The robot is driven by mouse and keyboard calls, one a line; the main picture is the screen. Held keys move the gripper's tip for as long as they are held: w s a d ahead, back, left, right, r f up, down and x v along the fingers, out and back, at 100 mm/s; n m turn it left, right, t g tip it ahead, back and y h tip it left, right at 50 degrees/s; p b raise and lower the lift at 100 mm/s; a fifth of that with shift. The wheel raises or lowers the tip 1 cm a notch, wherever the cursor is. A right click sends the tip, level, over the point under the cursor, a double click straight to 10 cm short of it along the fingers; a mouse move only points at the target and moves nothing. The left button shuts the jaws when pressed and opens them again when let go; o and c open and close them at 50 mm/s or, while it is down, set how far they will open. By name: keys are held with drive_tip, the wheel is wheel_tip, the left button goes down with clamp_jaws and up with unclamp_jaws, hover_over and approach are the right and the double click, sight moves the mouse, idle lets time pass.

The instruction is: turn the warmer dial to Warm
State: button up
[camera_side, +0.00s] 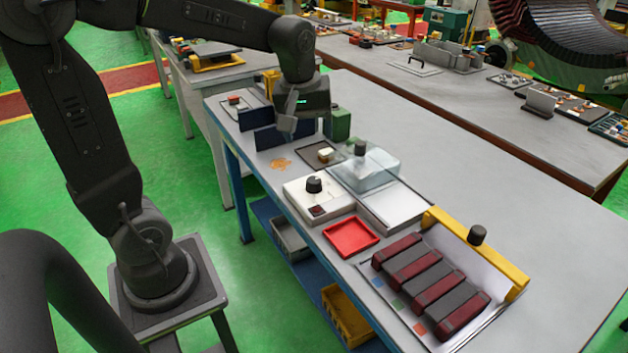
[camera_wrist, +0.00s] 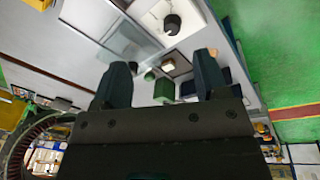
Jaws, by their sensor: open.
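The warmer (camera_side: 335,205) is a low white box on the bench, with a black round dial (camera_side: 314,184) on top and a small dark red part at its front. In the wrist view the dial (camera_wrist: 172,24) shows near the top, on the white warmer (camera_wrist: 195,15). The dial's pointer and labels are too small to read. My gripper (camera_side: 289,120) is above the bench, beyond the warmer and apart from the dial. In the wrist view my gripper (camera_wrist: 161,76) has its two fingers spread, with nothing held between them.
A clear cover (camera_side: 365,172) with a dark knob stands right beside the warmer. A dark tray (camera_side: 312,148) with a cream block, a green block (camera_side: 340,124) and dark blue panels (camera_side: 270,136) are near my gripper. A red tray (camera_side: 350,237) lies nearer the camera.

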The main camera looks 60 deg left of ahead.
sight(314, 180)
drive_tip(key=w+a+f+n+g, duration=0.2)
drive_tip(key=w+a+f+n, duration=0.3)
drive_tip(key=w+a+n, duration=0.15)
drive_tip(key=shift+h, duration=0.3)
drive_tip(key=f, duration=0.9)
drive_tip(key=s+f, duration=0.1)
drive_tip(key=f, duration=0.4)
drive_tip(key=shift+a, duration=0.3)
drive_tip(key=c, duration=0.9)
